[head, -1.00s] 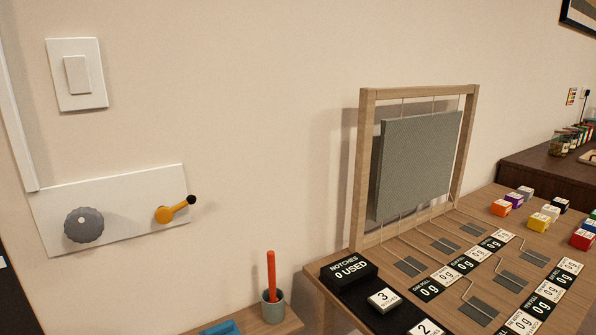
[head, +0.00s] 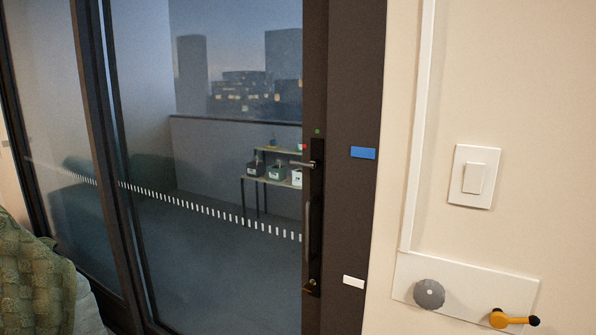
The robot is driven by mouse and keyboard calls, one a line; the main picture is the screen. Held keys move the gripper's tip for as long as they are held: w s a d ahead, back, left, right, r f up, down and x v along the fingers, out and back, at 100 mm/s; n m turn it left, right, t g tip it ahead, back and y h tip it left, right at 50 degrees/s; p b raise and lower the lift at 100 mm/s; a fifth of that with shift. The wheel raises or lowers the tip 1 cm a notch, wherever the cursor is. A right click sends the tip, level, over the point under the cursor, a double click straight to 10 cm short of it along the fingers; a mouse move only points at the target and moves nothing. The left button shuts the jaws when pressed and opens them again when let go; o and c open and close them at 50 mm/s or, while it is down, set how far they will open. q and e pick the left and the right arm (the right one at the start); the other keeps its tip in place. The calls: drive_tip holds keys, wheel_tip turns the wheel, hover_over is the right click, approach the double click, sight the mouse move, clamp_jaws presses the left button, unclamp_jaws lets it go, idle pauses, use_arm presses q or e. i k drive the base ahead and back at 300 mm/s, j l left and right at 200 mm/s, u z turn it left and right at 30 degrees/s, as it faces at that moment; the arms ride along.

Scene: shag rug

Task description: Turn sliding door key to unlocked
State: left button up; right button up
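The glass sliding door (head: 215,260) with a dark frame fills the left and middle of the head view, and it looks closed. A dark handle plate (head: 314,215) runs down its right stile. A small metal key or thumb-turn lever (head: 302,164) sticks out to the left near the top of the plate, roughly level. A red dot (head: 303,147) and a green dot (head: 318,131) sit just above it. A small brass-coloured piece (head: 311,287) is at the plate's lower end. Neither of my grippers is in view.
A white panel with a grey knob (head: 429,293) and a yellow lever (head: 513,319) is on the wall at lower right, below a light switch (head: 473,177). Blue (head: 363,153) and white (head: 353,282) tags mark the dark door jamb. A green knitted throw (head: 35,275) lies at lower left.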

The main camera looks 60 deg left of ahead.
sight(308, 288)
drive_tip(key=u, duration=2.6)
